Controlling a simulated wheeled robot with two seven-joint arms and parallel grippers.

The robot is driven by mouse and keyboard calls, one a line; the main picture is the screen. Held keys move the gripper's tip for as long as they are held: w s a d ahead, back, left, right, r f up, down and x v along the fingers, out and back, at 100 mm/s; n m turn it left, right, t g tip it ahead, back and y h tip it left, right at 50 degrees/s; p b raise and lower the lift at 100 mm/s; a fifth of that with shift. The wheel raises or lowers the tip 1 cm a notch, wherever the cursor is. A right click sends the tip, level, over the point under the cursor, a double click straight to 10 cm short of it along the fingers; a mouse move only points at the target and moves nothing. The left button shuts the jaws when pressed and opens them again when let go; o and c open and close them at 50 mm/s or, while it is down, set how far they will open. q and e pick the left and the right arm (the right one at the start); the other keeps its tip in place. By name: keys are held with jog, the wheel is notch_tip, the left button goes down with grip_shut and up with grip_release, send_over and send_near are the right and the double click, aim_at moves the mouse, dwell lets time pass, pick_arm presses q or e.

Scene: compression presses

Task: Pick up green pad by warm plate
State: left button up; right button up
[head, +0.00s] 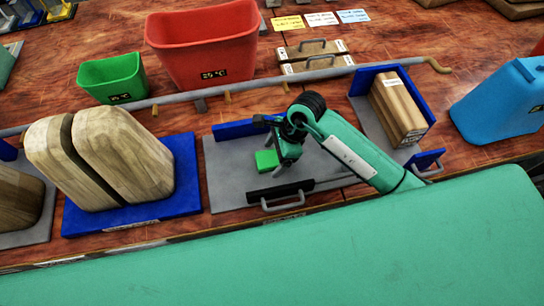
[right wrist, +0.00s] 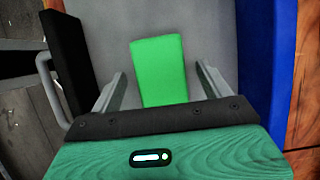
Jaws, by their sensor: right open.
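The green pad (head: 266,160) is a small bright block lying on a grey plate (head: 228,178), between a blue wall at the back and a black bar with a handle at the front. In the right wrist view the green pad (right wrist: 160,68) lies between and just ahead of the two fingers. My right gripper (head: 284,160) is open and close over the pad in the head view; its fingers (right wrist: 158,88) stand apart on both sides of the pad without visible contact. Whether this plate is warm cannot be read. My left gripper is not in view.
Wooden blocks on a blue base (head: 182,195) stand to the left. A wooden block (head: 395,105) sits in a blue-walled press to the right. A grey rail (head: 240,92) runs behind. Red (head: 205,45), green (head: 112,78) and blue (head: 500,100) bins stand around.

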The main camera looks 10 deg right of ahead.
jog(key=shift+f+b, duration=0.25)
jog(key=shift+b, duration=0.15)
dwell(0.4)
jog(key=c, duration=1.1)
jog(key=shift+o, duration=0.2)
jog(key=shift+r, duration=0.15)
